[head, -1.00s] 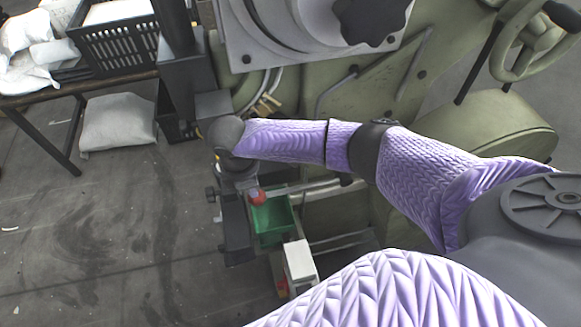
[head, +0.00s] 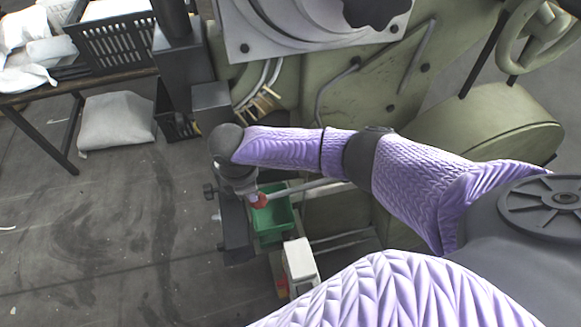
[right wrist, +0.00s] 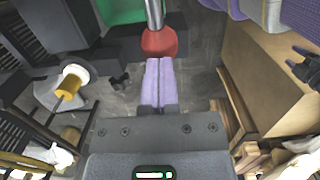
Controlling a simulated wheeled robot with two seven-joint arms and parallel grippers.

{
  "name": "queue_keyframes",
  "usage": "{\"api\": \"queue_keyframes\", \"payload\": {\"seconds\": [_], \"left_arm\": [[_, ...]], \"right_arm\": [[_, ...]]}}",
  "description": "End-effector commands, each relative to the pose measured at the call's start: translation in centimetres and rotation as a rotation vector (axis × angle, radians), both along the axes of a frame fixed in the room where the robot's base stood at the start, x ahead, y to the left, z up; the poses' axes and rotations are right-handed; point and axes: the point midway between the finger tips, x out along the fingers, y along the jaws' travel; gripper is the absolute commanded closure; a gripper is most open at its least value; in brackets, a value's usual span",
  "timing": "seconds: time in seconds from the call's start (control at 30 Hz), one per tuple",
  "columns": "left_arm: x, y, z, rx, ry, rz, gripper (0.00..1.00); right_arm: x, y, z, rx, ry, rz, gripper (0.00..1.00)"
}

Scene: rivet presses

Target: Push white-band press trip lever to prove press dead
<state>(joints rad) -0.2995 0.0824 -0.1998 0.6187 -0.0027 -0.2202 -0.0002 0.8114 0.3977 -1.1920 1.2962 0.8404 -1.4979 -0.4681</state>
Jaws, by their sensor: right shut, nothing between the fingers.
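The trip lever is a bare metal rod with a red ball knob (head: 259,200), reaching out from the green press (head: 330,95) above a green bin. The knob (right wrist: 158,43) also shows in the right wrist view, straight ahead of the fingertips. My right gripper (right wrist: 159,62) is shut and empty, its two purple fingers side by side. The tips look very close to the knob; I cannot tell whether they touch. In the head view my right forearm and wrist hide part of the press side. No white band shows clearly. A dark pronged part (right wrist: 305,66) at the right wrist view's edge may be my left gripper.
A green bin (head: 288,222) and a white box (head: 299,262) sit just below the lever. A black crate (head: 118,45) and white bags stand on a table at the left, with another bag (head: 117,120) on the floor. The floor at lower left is clear.

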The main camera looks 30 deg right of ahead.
Motion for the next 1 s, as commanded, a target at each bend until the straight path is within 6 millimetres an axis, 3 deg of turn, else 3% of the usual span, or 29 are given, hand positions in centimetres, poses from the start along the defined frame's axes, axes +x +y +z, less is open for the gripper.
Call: {"api": "queue_keyframes", "payload": {"seconds": [1.0], "left_arm": [[-0.1, 0.0, -1.5, -0.001, 0.002, 0.001, 0.41]], "right_arm": [[-0.1, -0.1, -2.5, 0.000, 0.001, 0.000, 1.00]]}}
